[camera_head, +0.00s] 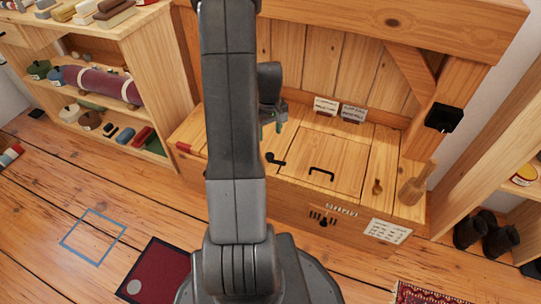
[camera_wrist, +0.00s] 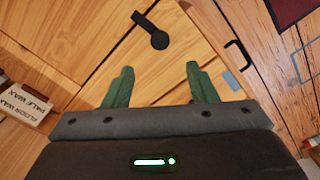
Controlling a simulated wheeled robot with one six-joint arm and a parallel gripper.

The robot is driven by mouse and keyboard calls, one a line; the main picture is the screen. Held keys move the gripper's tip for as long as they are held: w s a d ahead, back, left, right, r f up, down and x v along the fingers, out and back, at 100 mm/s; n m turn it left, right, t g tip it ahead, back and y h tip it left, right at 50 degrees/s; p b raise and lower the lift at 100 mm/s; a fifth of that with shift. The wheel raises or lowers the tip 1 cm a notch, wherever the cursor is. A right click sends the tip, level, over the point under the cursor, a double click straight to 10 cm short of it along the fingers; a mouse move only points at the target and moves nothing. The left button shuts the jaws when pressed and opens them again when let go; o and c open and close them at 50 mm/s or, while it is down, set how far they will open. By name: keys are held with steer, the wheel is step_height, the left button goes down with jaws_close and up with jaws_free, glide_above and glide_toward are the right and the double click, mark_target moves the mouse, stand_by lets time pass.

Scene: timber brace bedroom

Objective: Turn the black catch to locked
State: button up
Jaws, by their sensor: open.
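The black catch (camera_head: 275,160) is a round disc with a short arm, on top of the wooden bench. In the wrist view the catch (camera_wrist: 158,39) lies beyond my fingertips, its arm pointing up and left. My gripper (camera_head: 279,126) is above the bench near the catch. In the wrist view its green fingers (camera_wrist: 160,68) are apart with nothing between them, and the catch is not between them. The catch sits close to the seam of a lid panel (camera_head: 318,150) with a black pull handle (camera_head: 322,171). Locked markings cannot be made out.
White label cards (camera_head: 326,105) stand at the bench's back. A wooden mallet (camera_head: 415,187) and a small brown peg (camera_head: 377,186) are at its right. A black box (camera_head: 443,117) is on the right post. Shelves (camera_head: 95,95) stand left; a dark red mat (camera_head: 158,272) lies on the floor.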

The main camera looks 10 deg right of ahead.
mark_target(270, 155)
step_height(270, 155, down, 11)
steer(key=b, duration=0.3)
steer(key=c, duration=1)
steer(key=shift+o, duration=0.2)
steer(key=shift+m, duration=0.7)
steer(key=o, duration=1)
steer(key=shift+c, duration=0.2)
step_height(270, 155, up, 14)
steer(key=p, duration=0.4)
steer(key=shift+p, duration=0.4)
